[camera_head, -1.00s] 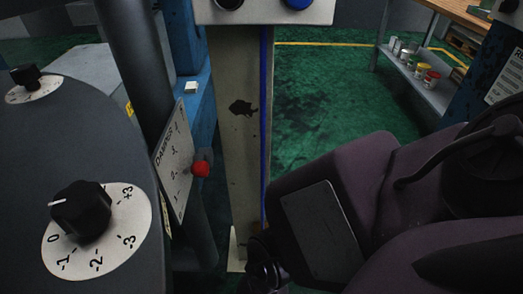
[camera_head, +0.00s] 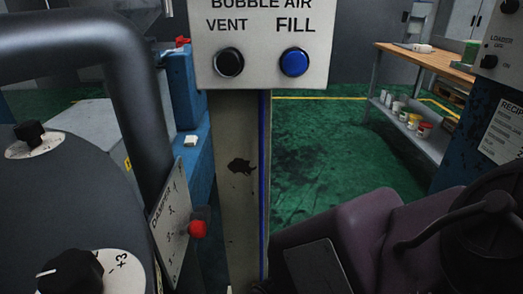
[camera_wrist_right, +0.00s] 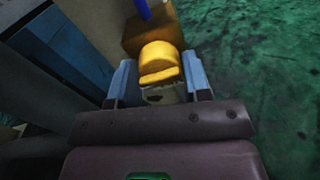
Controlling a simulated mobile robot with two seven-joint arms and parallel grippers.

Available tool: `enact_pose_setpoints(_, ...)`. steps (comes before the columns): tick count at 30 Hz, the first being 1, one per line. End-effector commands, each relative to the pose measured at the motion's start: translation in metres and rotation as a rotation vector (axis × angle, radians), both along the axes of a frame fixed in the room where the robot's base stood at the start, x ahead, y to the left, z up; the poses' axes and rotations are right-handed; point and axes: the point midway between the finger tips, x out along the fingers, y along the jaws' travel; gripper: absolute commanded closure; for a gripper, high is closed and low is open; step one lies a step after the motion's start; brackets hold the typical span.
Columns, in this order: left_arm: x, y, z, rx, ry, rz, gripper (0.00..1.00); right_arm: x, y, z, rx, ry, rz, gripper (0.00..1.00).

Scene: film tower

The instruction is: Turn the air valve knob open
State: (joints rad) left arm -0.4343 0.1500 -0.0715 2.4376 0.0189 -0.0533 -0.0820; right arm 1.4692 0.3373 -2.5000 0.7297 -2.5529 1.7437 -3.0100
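A yellow rounded knob (camera_wrist_right: 160,62) shows in the right wrist view, in front of a brown-yellow block (camera_wrist_right: 150,32). I take it for the air valve knob; it is not visible in the head view. My right gripper (camera_wrist_right: 160,88) is open, its two pale blue fingers apart, one on each side of the knob. I cannot tell whether they touch it or how far they reach along it. In the head view my purple right arm comes in from the lower right, and its gripper is hidden below the picture. My left gripper is not in view.
A pale post (camera_head: 236,190) carries a BUBBLE AIR panel (camera_head: 262,68) with a black VENT button (camera_head: 229,63) and a blue FILL button (camera_head: 294,62). A damper plate (camera_head: 170,228) with a red knob (camera_head: 197,229) stands left of it. Green floor (camera_head: 330,150) is open behind.

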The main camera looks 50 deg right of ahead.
Motion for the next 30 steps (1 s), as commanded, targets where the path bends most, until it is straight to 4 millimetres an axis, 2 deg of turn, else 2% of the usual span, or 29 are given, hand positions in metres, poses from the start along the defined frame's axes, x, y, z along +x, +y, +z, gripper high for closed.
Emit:
enact_pose_setpoints(2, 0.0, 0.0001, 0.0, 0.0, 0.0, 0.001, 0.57, 0.0007, 0.001, 0.0002, 0.001, -0.002, 0.001, 0.8)
enact_pose_setpoints(14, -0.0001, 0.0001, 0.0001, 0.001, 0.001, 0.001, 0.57, 0.0013, 0.0018, 0.0005, 0.056, -0.064, 0.002, 0.8)
enact_pose_setpoints(30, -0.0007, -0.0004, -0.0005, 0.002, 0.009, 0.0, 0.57, 0.0012, 0.0018, 0.001, 0.357, -0.416, 0.002, 0.8)
